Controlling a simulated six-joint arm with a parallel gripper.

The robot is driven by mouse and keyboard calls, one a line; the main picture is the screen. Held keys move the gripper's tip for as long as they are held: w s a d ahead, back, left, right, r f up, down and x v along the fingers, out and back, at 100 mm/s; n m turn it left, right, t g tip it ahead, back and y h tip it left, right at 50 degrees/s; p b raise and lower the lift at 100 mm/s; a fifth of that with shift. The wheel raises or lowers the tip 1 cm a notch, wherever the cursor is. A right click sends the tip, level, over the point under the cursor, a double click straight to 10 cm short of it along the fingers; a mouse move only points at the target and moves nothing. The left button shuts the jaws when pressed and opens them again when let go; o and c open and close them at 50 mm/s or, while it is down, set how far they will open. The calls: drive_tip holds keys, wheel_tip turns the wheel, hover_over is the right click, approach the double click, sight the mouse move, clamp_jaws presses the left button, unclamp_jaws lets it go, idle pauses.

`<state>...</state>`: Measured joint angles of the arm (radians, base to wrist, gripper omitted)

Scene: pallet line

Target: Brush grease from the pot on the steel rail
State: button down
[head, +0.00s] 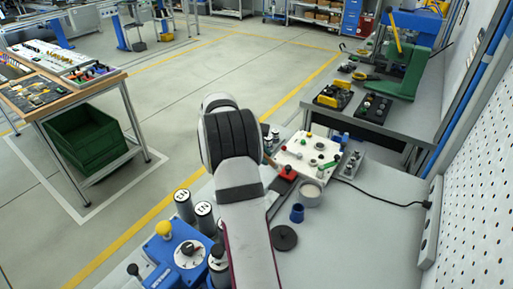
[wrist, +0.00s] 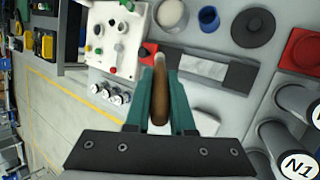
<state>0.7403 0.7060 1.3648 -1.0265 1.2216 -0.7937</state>
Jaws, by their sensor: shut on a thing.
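My gripper (wrist: 160,88) shows in the wrist view with its teal fingers shut on the brown wooden handle of the brush (wrist: 160,95). The brush's far end is pale and small, and I cannot tell whether grease is on it. The pot (wrist: 172,14) holds pale grease and stands beyond the fingers; it also shows in the head view (head: 309,194). The steel rail (wrist: 203,68) is a bright strip on a dark block, just right of the brush. I cannot tell whether brush and rail touch. My arm hides most of the gripper in the head view.
A blue cup (head: 297,213) and a black disc (head: 284,237) are near the pot. A white panel with knobs (head: 309,153) stands behind. Dark cylinders (head: 184,206) and a blue device (head: 178,258) are at left. The bench front right is clear.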

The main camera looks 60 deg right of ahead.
drive_tip(key=shift+f, duration=0.65)
